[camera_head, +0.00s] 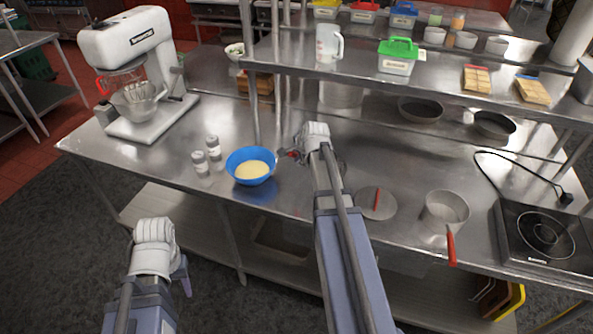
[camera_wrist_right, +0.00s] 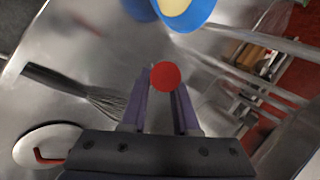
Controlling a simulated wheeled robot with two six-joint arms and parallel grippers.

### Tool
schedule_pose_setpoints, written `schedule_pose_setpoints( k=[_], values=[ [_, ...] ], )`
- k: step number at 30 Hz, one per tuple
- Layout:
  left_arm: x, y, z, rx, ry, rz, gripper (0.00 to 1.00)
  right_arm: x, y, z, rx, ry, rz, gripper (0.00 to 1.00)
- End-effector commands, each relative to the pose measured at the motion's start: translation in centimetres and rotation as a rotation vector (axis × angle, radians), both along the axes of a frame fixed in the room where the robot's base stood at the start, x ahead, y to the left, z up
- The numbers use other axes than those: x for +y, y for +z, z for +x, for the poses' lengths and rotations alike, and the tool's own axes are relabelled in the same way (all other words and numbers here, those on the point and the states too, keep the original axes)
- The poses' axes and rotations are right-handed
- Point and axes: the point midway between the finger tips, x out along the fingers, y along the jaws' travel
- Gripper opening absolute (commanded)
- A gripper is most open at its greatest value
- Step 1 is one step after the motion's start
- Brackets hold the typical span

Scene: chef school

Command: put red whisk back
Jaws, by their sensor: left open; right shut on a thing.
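The red whisk (camera_wrist_right: 166,77) shows in the right wrist view as a round red end, seen nearly end-on between the fingers; the rest of it is hidden. My right gripper (camera_wrist_right: 160,103) is shut on it. In the head view, my right gripper (camera_head: 293,154) is over the counter just right of the blue bowl (camera_head: 250,166), with a small bit of red at its tip. My left gripper (camera_head: 183,276) is open, low in front of the counter's front edge, away from the whisk; its fingers are mostly hidden.
A dark-handled whisk (camera_wrist_right: 75,88) lies on the steel counter. A lid (camera_head: 376,205), a saucepan (camera_head: 445,210) and a hob (camera_head: 545,235) are right. A shelf (camera_head: 350,73) overhangs the back.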

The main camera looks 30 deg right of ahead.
Motion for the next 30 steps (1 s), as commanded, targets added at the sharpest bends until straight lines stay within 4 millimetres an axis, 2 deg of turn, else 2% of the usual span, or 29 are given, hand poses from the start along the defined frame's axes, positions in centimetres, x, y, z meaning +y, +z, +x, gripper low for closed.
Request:
schedule_pose_setpoints(
  k=[5, 15, 28, 29, 30],
  values=[
    [0.0, -0.3, 0.0, 0.0, -0.001, 0.0, 0.5, 0.0, -0.3, 0.0, 0.0, 0.0, 0.0, 0.0],
    [0.0, -3.9, 0.0, 0.0, -0.002, 0.001, 0.5, 0.0, -3.9, 0.0, 0.0, 0.0, 0.0, 0.0],
    [0.0, -4.2, 0.0, 0.0, -0.002, 0.001, 0.5, 0.0, -4.2, 0.0, 0.0, 0.0, 0.0, 0.0],
    [0.0, -4.1, 0.0, 0.0, -0.002, 0.001, 0.5, 0.0, -4.1, 0.0, 0.0, 0.0, 0.0, 0.31],
    [0.0, -4.0, 0.0, 0.0, -0.002, 0.001, 0.5, 0.0, -4.0, 0.0, 0.0, 0.0, 0.0, 0.36]
  ],
)
